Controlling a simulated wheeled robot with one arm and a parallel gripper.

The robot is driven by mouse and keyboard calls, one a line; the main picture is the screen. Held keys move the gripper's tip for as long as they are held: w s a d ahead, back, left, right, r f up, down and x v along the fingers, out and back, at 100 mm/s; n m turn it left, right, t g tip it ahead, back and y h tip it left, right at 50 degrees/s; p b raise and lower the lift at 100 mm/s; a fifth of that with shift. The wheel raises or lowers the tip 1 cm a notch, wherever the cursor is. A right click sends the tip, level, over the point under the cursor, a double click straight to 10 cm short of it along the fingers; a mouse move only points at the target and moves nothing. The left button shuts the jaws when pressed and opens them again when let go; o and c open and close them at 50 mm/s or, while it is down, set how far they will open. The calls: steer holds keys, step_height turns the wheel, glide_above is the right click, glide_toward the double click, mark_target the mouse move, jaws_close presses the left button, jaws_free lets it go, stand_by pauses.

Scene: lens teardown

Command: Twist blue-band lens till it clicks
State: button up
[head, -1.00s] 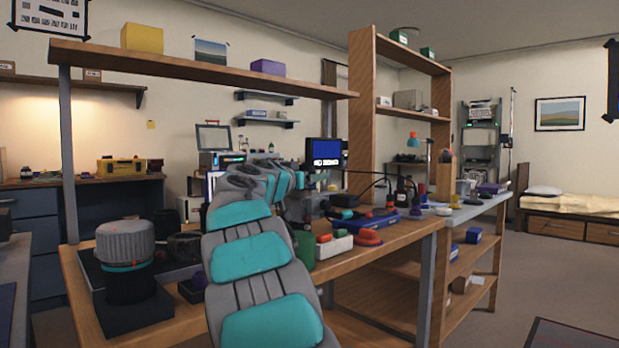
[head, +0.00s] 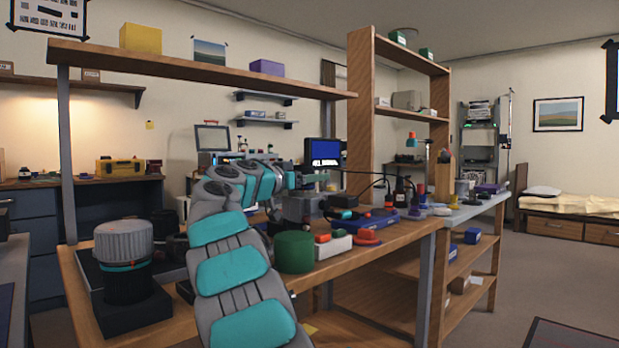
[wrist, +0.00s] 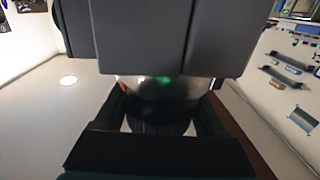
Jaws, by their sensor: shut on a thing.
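My gripper (wrist: 162,112) is shut on a dark round lens-like piece (wrist: 165,88) in the wrist view. Its shiny rim shows a green glint, and a grey block covers its upper part. No blue band shows on it there, so I cannot tell whether it is the blue-band lens. In the head view my grey and teal arm reaches over the bench, and its far end is small among the clutter. A large grey ribbed cylinder with a thin teal band (head: 126,266) stands upright on a black base (head: 132,313) at front left, apart from my gripper.
A green cylinder (head: 294,252) stands right beside my arm. A white block (head: 333,246), an orange-red piece (head: 367,236) and a blue tray (head: 377,220) lie to its right. A small screen (head: 323,152) stands behind. An overhead shelf (head: 200,71) spans the bench.

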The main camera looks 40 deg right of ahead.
steer(key=shift+r+g+p, duration=0.1)
steer(key=shift+g+p, duration=0.2)
steer(key=shift+g, duration=0.2)
steer(key=shift+s+m+g, duration=0.2)
steer(key=shift+m+g, duration=0.4)
steer(key=shift+m, duration=0.1)
steer(key=o, duration=1.6)
steer(key=shift+f+t, duration=0.2)
steer(key=shift+t, duration=0.1)
